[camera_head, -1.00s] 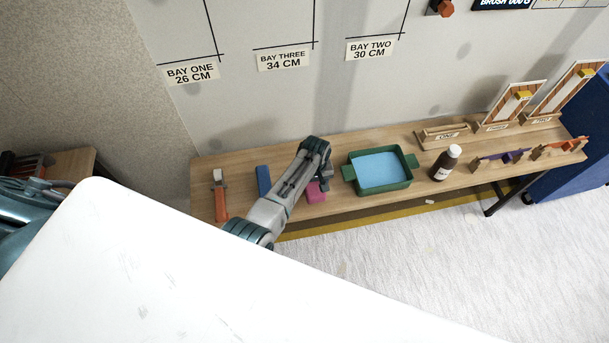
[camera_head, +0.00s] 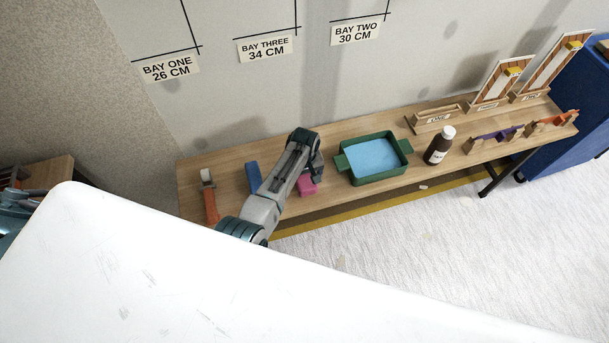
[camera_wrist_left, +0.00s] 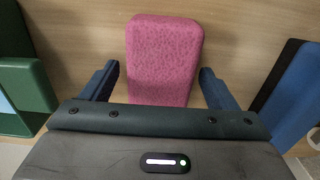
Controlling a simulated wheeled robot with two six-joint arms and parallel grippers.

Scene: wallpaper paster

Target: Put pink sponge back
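The pink sponge (camera_head: 308,187) lies on the wooden table, left of the green tray, partly hidden by my left arm in the head view. In the left wrist view the pink sponge (camera_wrist_left: 164,58) sits between the two dark blue fingers of my left gripper (camera_wrist_left: 158,85). The fingers are open, with visible gaps on both sides of the sponge. In the head view my left gripper (camera_head: 317,166) is just above the sponge, its tips hard to make out. My right gripper is not in view.
A blue block (camera_head: 253,178) and an orange-handled scraper (camera_head: 209,196) lie left of the sponge. The green tray (camera_head: 342,163) with blue inside stands to its right, then a brown bottle (camera_head: 439,147). A large white surface (camera_head: 230,300) fills the foreground.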

